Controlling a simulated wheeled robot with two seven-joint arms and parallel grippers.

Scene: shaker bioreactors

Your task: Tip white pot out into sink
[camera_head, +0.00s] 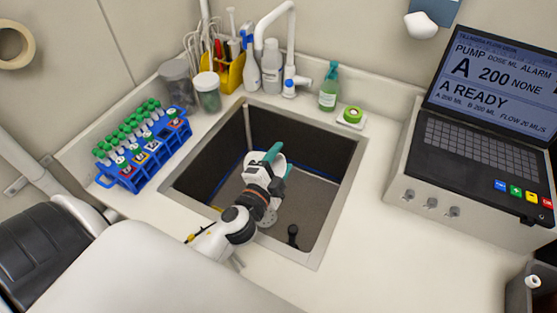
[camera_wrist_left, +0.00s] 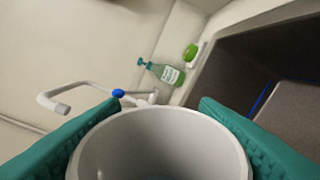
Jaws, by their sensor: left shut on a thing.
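The white pot (camera_wrist_left: 160,145) fills the lower middle of the left wrist view, held between two teal fingers. Its round rim and shaded inside show; its lower part is cut off and I see no contents. My left gripper (camera_head: 279,158) is shut on the pot and hangs over the sink (camera_head: 318,200) in the head view. The gripper hides most or all of the pot there, so I cannot tell its tilt. The sink is a dark, square basin with a pale rim and a drain fitting on its floor. My right gripper is not in view.
A white faucet (camera_head: 291,50) stands behind the sink, beside a green soap bottle (camera_head: 328,90) and a green-topped item (camera_head: 352,115). A blue tube rack (camera_head: 145,160) is left of the sink. A pump console (camera_head: 460,190) stands right. Front-right counter is clear.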

